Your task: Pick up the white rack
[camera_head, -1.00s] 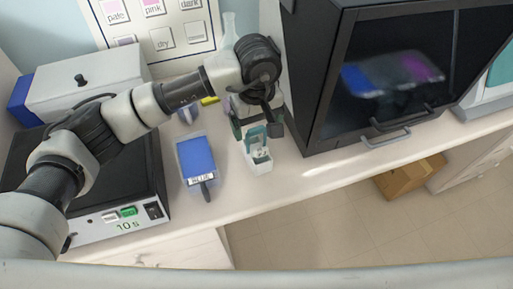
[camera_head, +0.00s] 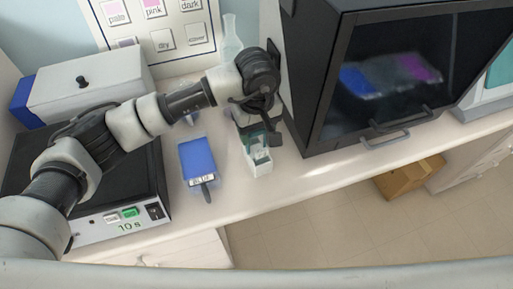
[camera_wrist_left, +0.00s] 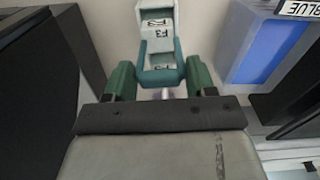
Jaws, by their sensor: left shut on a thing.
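The white rack (camera_head: 260,168) stands near the front of the counter, to the right of the blue tray, in the head view. In the left wrist view the white rack (camera_wrist_left: 144,40) shows at the top centre, with a teal handle (camera_wrist_left: 160,76) and labelled slides inside. My left gripper (camera_head: 262,133) is directly over it, and its dark green fingers show on both sides of the teal handle in the wrist view. It is shut on the rack by this handle. Whether the rack's base touches the counter is hard to tell. My right gripper is not in view.
A blue staining tray (camera_head: 197,158) labelled BLUE lies close to the left of the rack. A black-topped heater (camera_head: 120,165) marked 10s is further left. A dark cabinet (camera_head: 325,120) with a handle stands close on the right. Glassware (camera_head: 231,45) stands behind.

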